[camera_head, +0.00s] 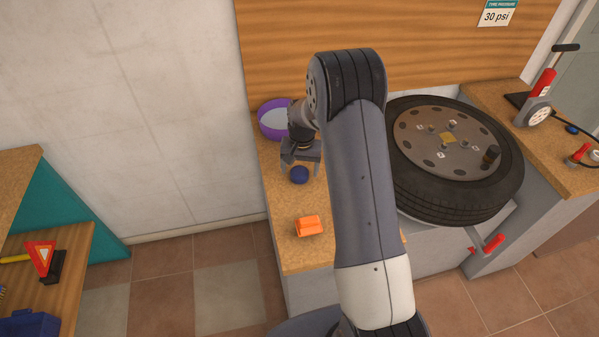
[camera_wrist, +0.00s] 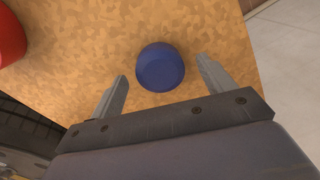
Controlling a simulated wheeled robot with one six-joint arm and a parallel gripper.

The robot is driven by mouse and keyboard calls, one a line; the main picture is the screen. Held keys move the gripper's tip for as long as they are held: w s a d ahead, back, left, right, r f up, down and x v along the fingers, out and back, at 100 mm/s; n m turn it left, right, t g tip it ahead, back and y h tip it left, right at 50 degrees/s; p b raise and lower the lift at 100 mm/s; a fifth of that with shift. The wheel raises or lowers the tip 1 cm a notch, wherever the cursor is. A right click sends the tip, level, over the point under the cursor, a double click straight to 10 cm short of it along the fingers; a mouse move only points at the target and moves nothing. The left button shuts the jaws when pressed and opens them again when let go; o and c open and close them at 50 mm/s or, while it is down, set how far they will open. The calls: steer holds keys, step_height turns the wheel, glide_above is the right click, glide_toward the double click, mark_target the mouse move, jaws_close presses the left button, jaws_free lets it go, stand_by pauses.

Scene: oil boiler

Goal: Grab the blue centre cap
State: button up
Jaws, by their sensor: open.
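The blue centre cap (camera_head: 300,175) sits on the left part of the speckled bench, left of my arm. In the wrist view the cap (camera_wrist: 160,67) is a round dark blue piece between the tips of my two fingers. My gripper (camera_head: 301,168) is open, pointing down over the cap. In the wrist view there is a gap on both sides of the cap, and my gripper (camera_wrist: 163,72) does not hold it. I cannot tell the exact height of the fingertips over the bench.
A purple-rimmed round container (camera_head: 272,120) stands behind my gripper. An orange block (camera_head: 310,226) lies nearer on the bench (camera_head: 283,203). A red object (camera_wrist: 10,38) shows at the wrist view's left edge. The tyre (camera_head: 440,205) with its wheel is right of my arm.

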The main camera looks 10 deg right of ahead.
steer(key=shift+f, duration=0.5)
steer(key=c, duration=1.1)
